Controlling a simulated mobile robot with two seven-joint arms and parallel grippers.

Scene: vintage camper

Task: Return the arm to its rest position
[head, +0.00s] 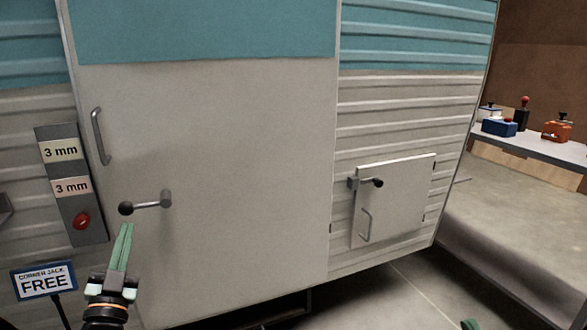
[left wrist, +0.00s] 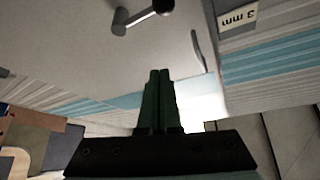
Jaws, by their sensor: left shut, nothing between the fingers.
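My left gripper (head: 127,228) is at the lower left of the head view, its green fingers together and pointing up, with nothing between them. In the left wrist view its fingers (left wrist: 160,75) are also closed and empty. The lever handle (head: 150,204) with a dark knob on the camper door is just above the fingertips in the head view; I cannot tell the exact gap. The lever also shows at the top of the left wrist view (left wrist: 140,14). A small green piece (head: 470,325) at the bottom edge looks like the tip of my right gripper; the rest is out of frame.
The camper door (head: 240,150) has a grab handle (head: 101,137). A grey panel with "3 mm" labels (head: 70,187) and a "corner jack free" sign (head: 44,281) stand left. A small hatch (head: 390,200) is right. A bench (head: 545,145) holds coloured items. Floor (head: 400,295) is partly clear.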

